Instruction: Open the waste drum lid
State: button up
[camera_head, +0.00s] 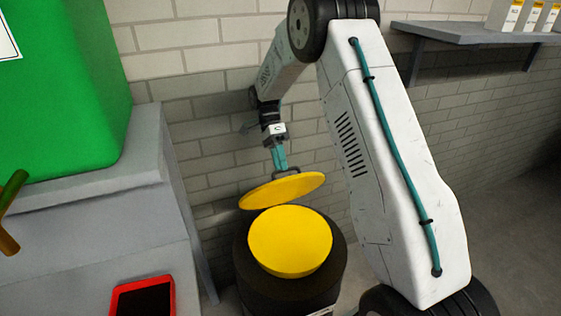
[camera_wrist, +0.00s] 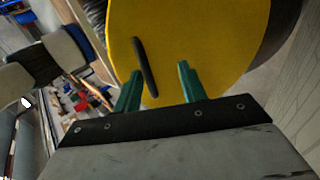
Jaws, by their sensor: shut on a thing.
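The yellow lid (camera_head: 284,191) is a flat disc, tilted above the waste drum (camera_head: 252,287). The drum is dark and round, and a yellow disc-like surface (camera_head: 290,243) fills its top. My gripper (camera_head: 280,165) comes down from above with its teal fingers shut on the lid's dark handle (camera_head: 290,171). In the wrist view my gripper (camera_wrist: 160,85) reaches over the yellow lid (camera_wrist: 200,40). The black handle (camera_wrist: 145,67) lies along the lid between the fingers, nearer the left one. The exact contact is too small to tell.
A grey bench (camera_head: 90,225) with a green bin (camera_head: 62,85) and a red-rimmed tray (camera_head: 143,298) stands to the left. A brick wall (camera_head: 200,125) is close behind. A grey shelf (camera_head: 470,33) with boxes is at upper right. Open floor (camera_head: 510,235) lies right of my arm.

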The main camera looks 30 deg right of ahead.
jog(key=s+a+r, duration=0.1)
jog(key=s+r, duration=0.1)
jog(key=s, duration=0.6)
jog(key=s+a+r, duration=0.1)
jog(key=s+r, duration=0.2)
jog(key=s, duration=0.5)
dwell(0.4)
jog(key=s+a+r+n+t, duration=0.2)
jog(key=s+r+n+t, duration=0.2)
jog(key=s+n, duration=0.5)
jog(key=s+a+r+n+t+h, duration=0.1)
jog(key=s+a+r+n+t, duration=0.1)
jog(key=s+r+n+t, duration=0.3)
jog(key=s+r+n, duration=0.4)
jog(key=n, duration=0.1)
jog(key=shift+s+a+r+t, duration=0.15)
jog(key=shift+t, duration=0.15)
